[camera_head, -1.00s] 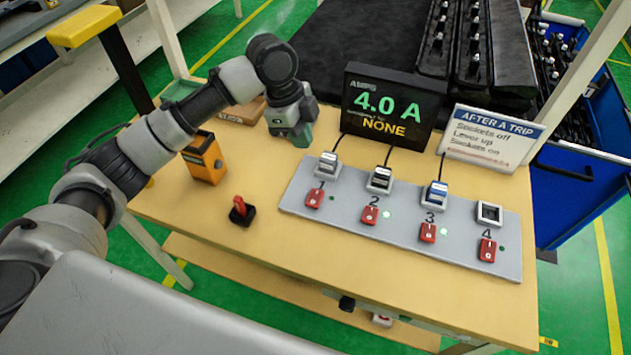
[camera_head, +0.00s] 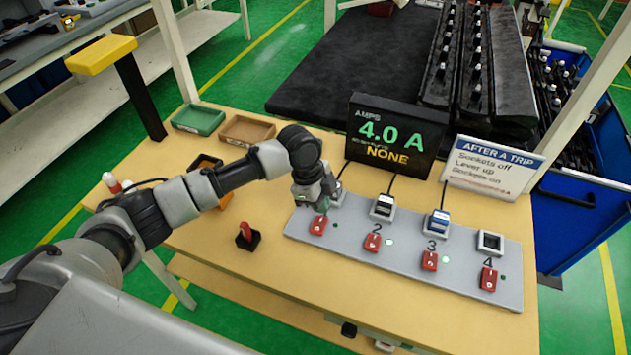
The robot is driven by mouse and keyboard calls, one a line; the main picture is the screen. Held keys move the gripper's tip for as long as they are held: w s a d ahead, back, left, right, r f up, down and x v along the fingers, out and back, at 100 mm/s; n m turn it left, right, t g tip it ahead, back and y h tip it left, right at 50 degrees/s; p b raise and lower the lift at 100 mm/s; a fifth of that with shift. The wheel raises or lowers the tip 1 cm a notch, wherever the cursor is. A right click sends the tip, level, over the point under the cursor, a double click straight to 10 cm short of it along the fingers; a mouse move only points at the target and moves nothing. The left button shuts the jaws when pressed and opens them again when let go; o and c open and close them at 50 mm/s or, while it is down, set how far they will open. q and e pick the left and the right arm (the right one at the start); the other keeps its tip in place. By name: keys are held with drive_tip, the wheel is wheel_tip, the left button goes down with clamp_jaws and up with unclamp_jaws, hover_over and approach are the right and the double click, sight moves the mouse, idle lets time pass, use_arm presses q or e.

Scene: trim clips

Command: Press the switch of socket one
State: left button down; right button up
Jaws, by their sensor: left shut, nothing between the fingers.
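The grey socket strip (camera_head: 400,262) lies on the yellow-topped bench, with red switches numbered along its front. The switch of socket one (camera_head: 318,225) is at the strip's left end. My left gripper (camera_head: 321,205) is shut and empty, just above and behind that switch; I cannot tell whether it touches. It hides most of socket one and its number. Switches two (camera_head: 372,242), three (camera_head: 429,260) and four (camera_head: 489,279) are in plain view. Green lights glow by switches two and three. The display (camera_head: 391,135) reads 4.0 A and NONE. My right gripper is out of view.
A sign (camera_head: 491,168) headed "AFTER A TRIP" stands behind the strip's right end. A red lever (camera_head: 246,232) on a black base stands left of the strip. A green tray (camera_head: 198,119) and a brown tray (camera_head: 247,131) sit at the bench's back left.

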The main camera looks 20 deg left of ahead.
sight(322, 219)
use_arm(q)
drive_tip(key=shift+f, duration=1.35)
drive_tip(key=shift+w+f, duration=0.1)
drive_tip(key=shift+f, duration=0.15)
drive_tip(key=shift+a+g, duration=0.1)
drive_tip(key=shift+g, duration=0.2)
drive_tip(key=shift+r, duration=0.1)
drive_tip(key=shift+s+r+p, duration=0.3)
drive_tip(key=shift+s+p, duration=0.3)
drive_tip(key=shift+p, duration=0.5)
drive_tip(key=shift+s, duration=0.2)
